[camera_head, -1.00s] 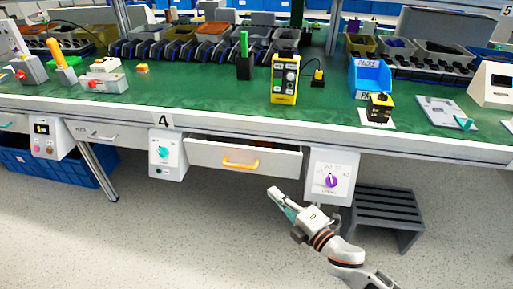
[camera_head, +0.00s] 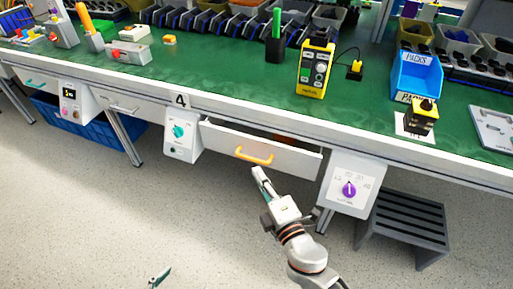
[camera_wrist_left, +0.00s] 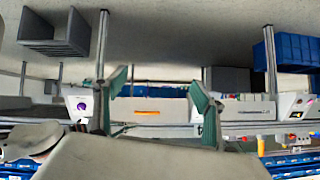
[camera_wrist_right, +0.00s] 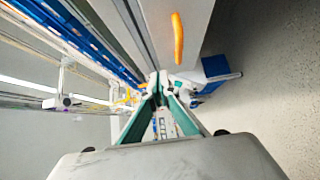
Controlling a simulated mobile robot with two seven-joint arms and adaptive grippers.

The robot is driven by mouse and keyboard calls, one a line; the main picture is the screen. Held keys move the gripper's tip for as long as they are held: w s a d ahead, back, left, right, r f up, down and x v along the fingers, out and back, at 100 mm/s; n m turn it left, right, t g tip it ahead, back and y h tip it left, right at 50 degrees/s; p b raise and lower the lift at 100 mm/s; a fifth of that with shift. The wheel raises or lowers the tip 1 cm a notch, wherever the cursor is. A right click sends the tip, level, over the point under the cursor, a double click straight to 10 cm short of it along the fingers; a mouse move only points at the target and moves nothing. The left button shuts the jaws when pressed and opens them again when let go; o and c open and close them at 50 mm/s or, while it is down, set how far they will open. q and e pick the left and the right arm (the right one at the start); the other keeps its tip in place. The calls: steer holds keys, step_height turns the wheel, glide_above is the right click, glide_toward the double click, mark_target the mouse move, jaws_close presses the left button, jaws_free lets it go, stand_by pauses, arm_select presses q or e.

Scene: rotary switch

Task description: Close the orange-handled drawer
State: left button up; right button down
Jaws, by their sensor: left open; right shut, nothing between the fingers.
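The drawer (camera_head: 290,157) under the green workbench stands partly open, with its orange handle (camera_head: 253,155) on a pale front. The handle also shows in the right wrist view (camera_wrist_right: 178,38) and, farther off, in the left wrist view (camera_wrist_left: 147,112). My right gripper (camera_head: 257,172) is shut and empty, just below and in front of the handle. Whether it touches the drawer front I cannot tell. My left gripper (camera_wrist_left: 160,82) is open and empty, away from the drawer. Only a fingertip of it (camera_head: 160,277) shows at the bottom of the head view.
A panel with a teal knob (camera_head: 181,135) hangs left of the drawer. A panel with a purple knob (camera_head: 349,187) hangs right of it. A dark step stool (camera_head: 405,222) stands on the floor at right. The floor before the drawer is clear.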

mark_target(250, 140)
steer(key=x, duration=0.6)
steer(key=shift+w+a+f+b, duration=0.15)
steer(key=shift+w+a+b, duration=0.05)
steer(key=shift+w+b, duration=0.2)
arm_select(q)
steer(key=shift+w+d+r, duration=0.2)
steer(key=shift+w+r, duration=0.05)
steer(key=shift+w, duration=0.05)
arm_select(e)
steer(key=shift+w+d, duration=0.35)
steer(key=shift+w, duration=0.55)
steer(key=shift+w+d, duration=0.35)
steer(key=shift+w, duration=0.6)
